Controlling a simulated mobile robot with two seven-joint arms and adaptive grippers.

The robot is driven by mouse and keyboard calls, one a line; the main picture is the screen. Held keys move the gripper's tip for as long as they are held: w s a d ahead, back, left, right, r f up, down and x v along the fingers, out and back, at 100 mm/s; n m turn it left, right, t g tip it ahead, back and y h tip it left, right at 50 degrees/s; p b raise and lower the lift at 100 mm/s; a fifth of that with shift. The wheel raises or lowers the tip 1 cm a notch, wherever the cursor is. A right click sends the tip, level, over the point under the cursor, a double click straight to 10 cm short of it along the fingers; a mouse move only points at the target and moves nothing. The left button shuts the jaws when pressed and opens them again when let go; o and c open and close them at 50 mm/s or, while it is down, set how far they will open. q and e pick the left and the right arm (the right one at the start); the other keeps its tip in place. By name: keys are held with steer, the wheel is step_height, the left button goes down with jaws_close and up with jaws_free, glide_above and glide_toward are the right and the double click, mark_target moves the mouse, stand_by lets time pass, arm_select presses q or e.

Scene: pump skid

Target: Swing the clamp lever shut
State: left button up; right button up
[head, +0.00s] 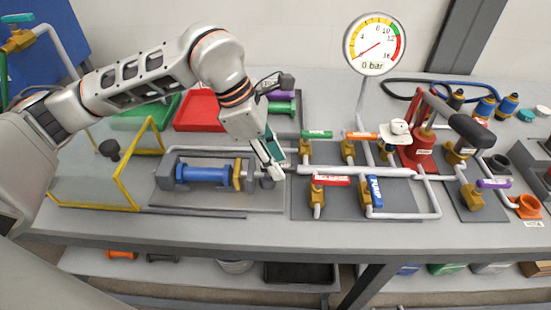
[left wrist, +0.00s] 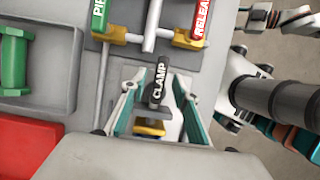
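The clamp lever (left wrist: 158,84) is a dark bar with a white CLAMP label. In the left wrist view it lies between the two teal-lined fingers of my left gripper (left wrist: 157,92), which is open with a visible gap on each side. In the head view my left gripper (head: 273,165) points down at the right end of the clamp fixture, and its fingers hide most of the lever. A blue cylinder (head: 205,173) with a brass-coloured end (head: 238,173) lies in the grey fixture to the left. My right gripper does not show in the head view.
Green (head: 317,134) and red (head: 330,180) valve levers stand close to the right of my gripper. A blue valve lever (head: 375,191) and a pump handle (head: 472,130) are further right. A yellow-framed guard (head: 125,190) stands left. A red tray (head: 196,110) lies behind.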

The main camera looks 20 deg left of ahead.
arm_select(q)
jaws_close()
